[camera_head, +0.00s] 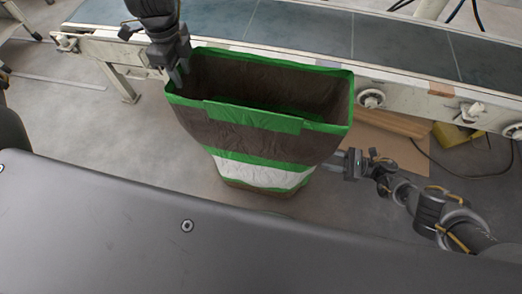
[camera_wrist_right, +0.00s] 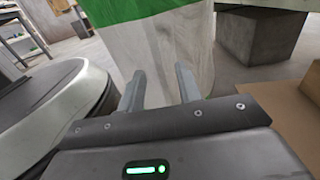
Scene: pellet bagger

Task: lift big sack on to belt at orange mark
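The big sack (camera_head: 258,146) is brown, green and white, upright with its mouth open, in front of the conveyor belt (camera_head: 395,50). I cannot tell whether its base touches the floor. My left gripper (camera_head: 179,79) is at the sack's left upper rim; whether its fingers are closed on the rim is unclear. My right gripper (camera_head: 346,164) is at the sack's lower right side. In the right wrist view its two fingers (camera_wrist_right: 160,88) are spread apart, facing the white band of the sack (camera_wrist_right: 165,45), with nothing visibly clamped. A brownish-orange patch (camera_head: 441,89) shows on the belt's side frame.
The belt's pale side rail with round knobs (camera_head: 371,99) runs behind the sack. A cardboard sheet (camera_head: 385,148) and a yellow object (camera_head: 452,135) with a cable lie at right. My dark body covers the foreground. Grey floor is clear at left.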

